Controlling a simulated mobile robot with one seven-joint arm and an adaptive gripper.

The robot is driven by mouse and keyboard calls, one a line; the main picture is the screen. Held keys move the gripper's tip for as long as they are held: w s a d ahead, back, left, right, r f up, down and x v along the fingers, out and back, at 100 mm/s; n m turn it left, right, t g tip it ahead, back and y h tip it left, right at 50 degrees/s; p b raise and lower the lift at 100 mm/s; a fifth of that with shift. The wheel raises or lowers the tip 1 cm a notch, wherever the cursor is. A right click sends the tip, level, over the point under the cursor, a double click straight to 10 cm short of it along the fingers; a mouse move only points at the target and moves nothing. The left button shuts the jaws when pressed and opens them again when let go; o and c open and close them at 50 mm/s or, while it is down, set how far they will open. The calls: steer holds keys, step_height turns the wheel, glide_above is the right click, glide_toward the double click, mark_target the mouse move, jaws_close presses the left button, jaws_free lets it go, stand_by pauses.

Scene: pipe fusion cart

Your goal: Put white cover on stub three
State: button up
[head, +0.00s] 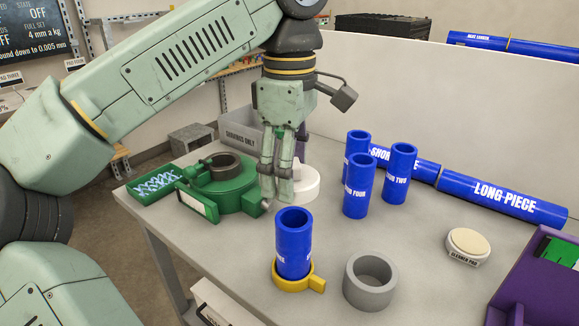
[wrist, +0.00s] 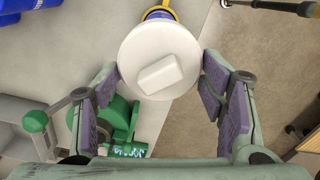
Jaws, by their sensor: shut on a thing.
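My gripper (head: 277,182) is shut on the white cover (head: 304,186), a round disc partly hidden by the fingers in the head view. In the wrist view the cover (wrist: 185,50) lies between the finger pads, its raised block facing the camera. A blue stub (head: 294,240) stands upright in a yellow ring (head: 316,283), in front of my gripper; its label is mostly turned away. Stub four (head: 357,190) and stub two (head: 399,172) stand upright to the right. Another blue stub (head: 357,138) stands behind them, its label hidden. I cannot tell which is stub three.
A green clamp device (head: 232,195) is left of my gripper. A grey cup (head: 370,282), cleaner pad (head: 467,246) and purple holder (head: 530,270) are at the right. Short and long blue pipes (head: 500,198) lie along the back partition.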

mark_target(289, 217)
steer(key=shift+f+b, duration=1.35)
steer(key=shift+f, duration=1.05)
steer(key=shift+f+b, duration=0.7)
steer(key=shift+f, duration=1)
steer(key=o, duration=1)
steer(key=shift+r, duration=0.1)
step_height(289, 217, up, 8)
steer(key=shift+f, duration=0.2)
